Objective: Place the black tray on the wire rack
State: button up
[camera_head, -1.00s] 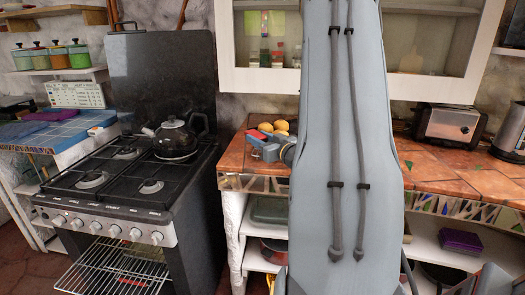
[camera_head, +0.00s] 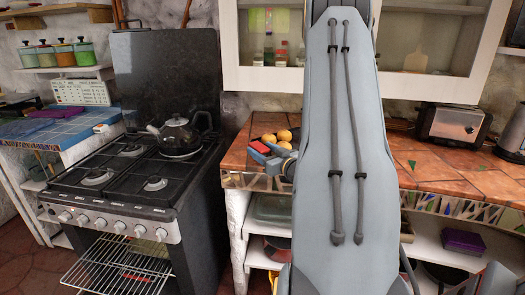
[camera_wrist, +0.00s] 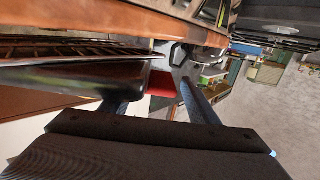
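A dark, flat-sided piece (camera_wrist: 105,85), which looks like the black tray, lies at the left of the wrist view, close to my fingers. Thin dark bars above it look like the wire rack (camera_wrist: 80,49). Whether tray and rack touch is unclear. In the head view my arm covers that part of the counter, and neither is clearly seen there. My gripper (camera_wrist: 163,85) has two blue-grey fingers with a red part between them. In the head view its red and blue-grey end (camera_head: 266,152) shows over the counter, left of my arm. Its grasp is unclear.
The tiled counter (camera_head: 430,170) holds orange round fruits (camera_head: 276,137) and a toaster (camera_head: 452,124). The stove (camera_head: 130,180) carries a kettle (camera_head: 178,137), and an oven rack (camera_head: 120,268) sticks out of it. A glass-door cabinet (camera_head: 270,75) hangs above. Free counter lies right of my arm.

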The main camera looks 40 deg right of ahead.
jog(key=s+a+b, duration=0.1)
jog(key=s+b, duration=0.1)
jog(key=s, duration=1)
jog(key=shift+a+r, duration=0.2)
jog(key=shift+r, duration=0.1)
